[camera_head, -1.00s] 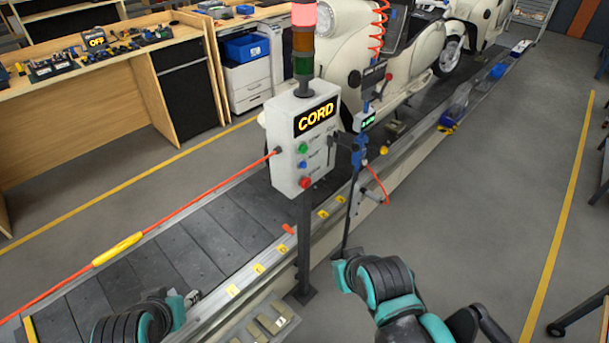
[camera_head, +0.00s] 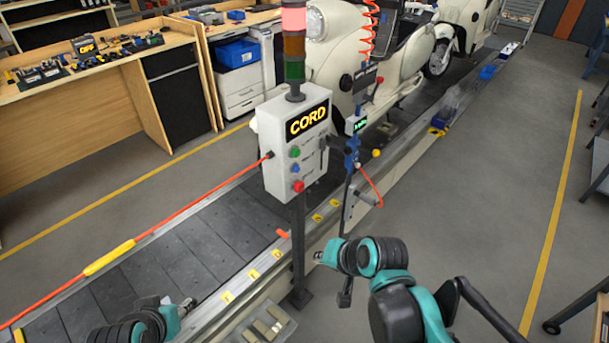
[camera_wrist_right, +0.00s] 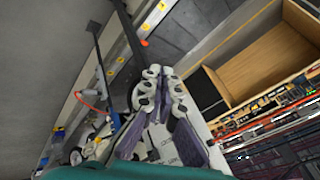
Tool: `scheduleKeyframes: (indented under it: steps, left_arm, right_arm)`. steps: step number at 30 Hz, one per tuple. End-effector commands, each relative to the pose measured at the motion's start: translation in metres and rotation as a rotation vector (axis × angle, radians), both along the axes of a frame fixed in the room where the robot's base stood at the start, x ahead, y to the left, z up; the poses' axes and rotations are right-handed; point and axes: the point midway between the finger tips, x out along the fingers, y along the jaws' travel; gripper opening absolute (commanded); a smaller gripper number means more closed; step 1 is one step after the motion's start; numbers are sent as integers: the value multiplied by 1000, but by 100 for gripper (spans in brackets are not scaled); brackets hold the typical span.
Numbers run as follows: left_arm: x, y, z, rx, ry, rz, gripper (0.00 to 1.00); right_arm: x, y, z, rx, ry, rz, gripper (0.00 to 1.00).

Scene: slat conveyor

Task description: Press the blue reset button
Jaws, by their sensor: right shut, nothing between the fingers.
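The blue reset button (camera_head: 295,168) is on the front of a pale control box (camera_head: 275,160) with a lit CORD sign. It sits between a green button (camera_head: 295,153) above and a red button (camera_head: 299,186) below. My right gripper (camera_head: 320,256) is in front of the box, to the right of its post and lower than the buttons, apart from them. In the right wrist view the right gripper (camera_wrist_right: 163,74) is shut and empty; I cannot make out the blue button there. My left gripper (camera_head: 188,304) is low at the left, over the conveyor's near edge, too small to read.
A dark post (camera_head: 298,245) carries the box beside the slat conveyor (camera_head: 215,235). A blue hanging tool (camera_head: 352,150) with a red hose is just right of the box. A red cord (camera_head: 200,201) runs left from the box. Open floor (camera_head: 480,210) lies to the right.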

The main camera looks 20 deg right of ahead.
Motion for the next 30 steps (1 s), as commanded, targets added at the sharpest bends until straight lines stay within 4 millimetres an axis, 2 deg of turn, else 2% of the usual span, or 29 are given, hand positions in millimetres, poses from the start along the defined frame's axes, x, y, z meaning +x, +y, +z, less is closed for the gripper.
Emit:
scheduleKeyframes:
  steps: [1,8,11,16,20,24,30]
  left_arm:
    - [0,0,-1,0,0,0,40]
    - [0,0,-5,0,0,0,40]
    - [0,0,-6,0,0,0,40]
    - [0,0,-9,0,0,0,40]
    - [0,0,-10,0,0,0,40]
    - [0,0,-12,0,0,0,40]
    - [0,0,-12,0,0,0,40]
  right_arm:
    - [14,-1,-2,111,15,-85,0]
    - [67,-4,-1,657,98,-442,0]
    - [89,-13,2,898,141,-576,0]
    - [120,-39,9,1312,227,-757,0]
    - [134,-64,16,1603,301,-843,0]
    - [140,-89,22,1844,374,-883,0]
    - [140,-107,27,2014,435,-891,0]
